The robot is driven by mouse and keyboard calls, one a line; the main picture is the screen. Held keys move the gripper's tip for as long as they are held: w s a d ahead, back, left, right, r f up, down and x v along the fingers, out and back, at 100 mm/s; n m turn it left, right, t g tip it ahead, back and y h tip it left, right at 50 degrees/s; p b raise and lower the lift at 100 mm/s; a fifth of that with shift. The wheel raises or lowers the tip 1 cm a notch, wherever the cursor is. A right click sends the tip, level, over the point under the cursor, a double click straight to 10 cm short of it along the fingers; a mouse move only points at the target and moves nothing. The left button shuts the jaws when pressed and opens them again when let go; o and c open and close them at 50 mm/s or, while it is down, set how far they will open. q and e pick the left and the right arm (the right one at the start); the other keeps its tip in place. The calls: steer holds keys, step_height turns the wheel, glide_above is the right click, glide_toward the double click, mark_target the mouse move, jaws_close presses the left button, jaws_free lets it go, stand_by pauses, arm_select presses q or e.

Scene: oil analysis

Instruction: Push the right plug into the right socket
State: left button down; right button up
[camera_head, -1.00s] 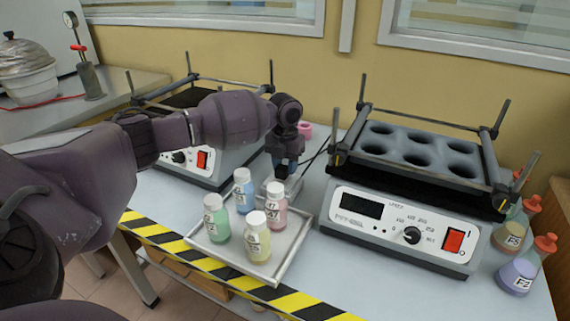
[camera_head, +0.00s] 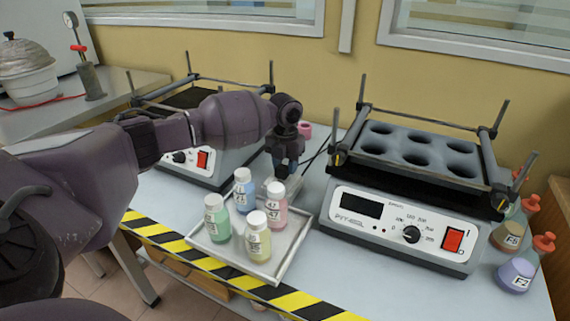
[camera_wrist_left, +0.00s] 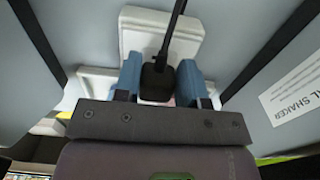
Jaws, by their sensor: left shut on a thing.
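My left gripper (camera_head: 285,172) points down between the two shakers, just behind the tray of bottles. In the left wrist view its blue fingers (camera_wrist_left: 159,80) are shut on a black plug (camera_wrist_left: 157,84), with a black cable running up from it. A white socket block (camera_wrist_left: 160,38) lies right behind the plug in that view. The plug's front end is hidden, so I cannot tell how deep it sits. In the head view, a pale block (camera_head: 293,188) shows beside the fingers, partly covered by bottles. My right gripper is not in view.
A metal tray (camera_head: 295,245) with several capped bottles stands in front of the gripper. The right shaker (camera_head: 395,220) and the left shaker (camera_head: 178,166) flank it closely. Flasks (camera_head: 517,274) stand at the far right. Striped tape (camera_head: 300,302) marks the table's front edge.

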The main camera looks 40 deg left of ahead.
arm_select(q)
steer(key=shift+f, duration=0.65)
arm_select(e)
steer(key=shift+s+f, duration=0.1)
arm_select(q)
steer(key=c, duration=0.6)
jaws_free()
step_height(320, 180, up, 3)
steer(key=shift+w+r, duration=0.1)
steer(key=shift+s+r+p, duration=0.2)
steer(key=shift+r+p, duration=0.75)
steer(key=shift+r, duration=2.95)
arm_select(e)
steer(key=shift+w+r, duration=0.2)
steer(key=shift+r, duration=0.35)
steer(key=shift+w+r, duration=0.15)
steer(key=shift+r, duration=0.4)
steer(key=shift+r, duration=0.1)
